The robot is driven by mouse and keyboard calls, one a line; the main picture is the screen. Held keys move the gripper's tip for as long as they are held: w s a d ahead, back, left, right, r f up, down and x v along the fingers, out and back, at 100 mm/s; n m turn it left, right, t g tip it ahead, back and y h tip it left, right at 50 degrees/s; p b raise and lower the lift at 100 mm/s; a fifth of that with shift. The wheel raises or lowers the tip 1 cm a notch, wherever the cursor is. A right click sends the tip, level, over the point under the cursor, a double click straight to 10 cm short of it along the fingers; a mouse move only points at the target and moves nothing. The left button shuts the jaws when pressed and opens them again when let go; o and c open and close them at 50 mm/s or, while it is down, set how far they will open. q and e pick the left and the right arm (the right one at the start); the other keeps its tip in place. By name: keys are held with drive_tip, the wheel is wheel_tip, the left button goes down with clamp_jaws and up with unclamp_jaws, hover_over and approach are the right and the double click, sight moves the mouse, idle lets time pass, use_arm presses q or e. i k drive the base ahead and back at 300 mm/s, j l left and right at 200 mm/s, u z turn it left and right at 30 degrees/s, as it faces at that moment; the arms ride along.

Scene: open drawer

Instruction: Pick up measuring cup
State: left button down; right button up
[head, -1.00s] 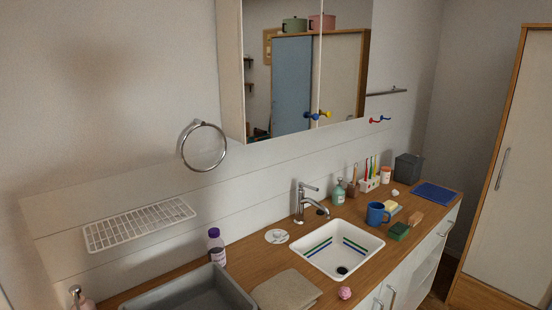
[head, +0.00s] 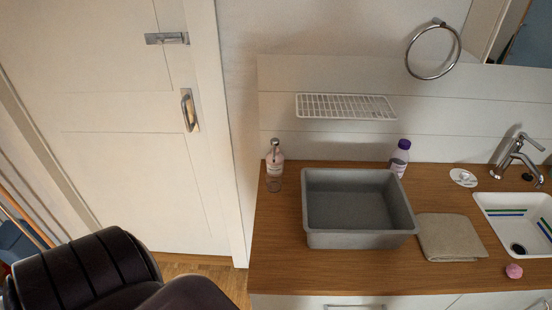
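I see no measuring cup in the head view now. Neither of my grippers shows in the view. A grey rectangular basin (head: 313,225) stands on the wooden counter (head: 270,270), and it looks empty.
On the counter are a pink soap bottle (head: 274,165), a purple-capped bottle (head: 400,157), a folded beige cloth (head: 449,237) and a pink ball-like item (head: 514,271). A white sink (head: 484,205) with a faucet (head: 516,156) is right. A dark padded object (head: 80,275) fills the lower left, before a white door (head: 110,120).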

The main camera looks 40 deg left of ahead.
sight(274, 175)
drive_tip(key=u, duration=1.35)
drive_tip(key=j+z, duration=0.4)
drive_tip(key=j, duration=0.15)
drive_tip(key=j+z, duration=0.35)
drive_tip(key=j, duration=0.2)
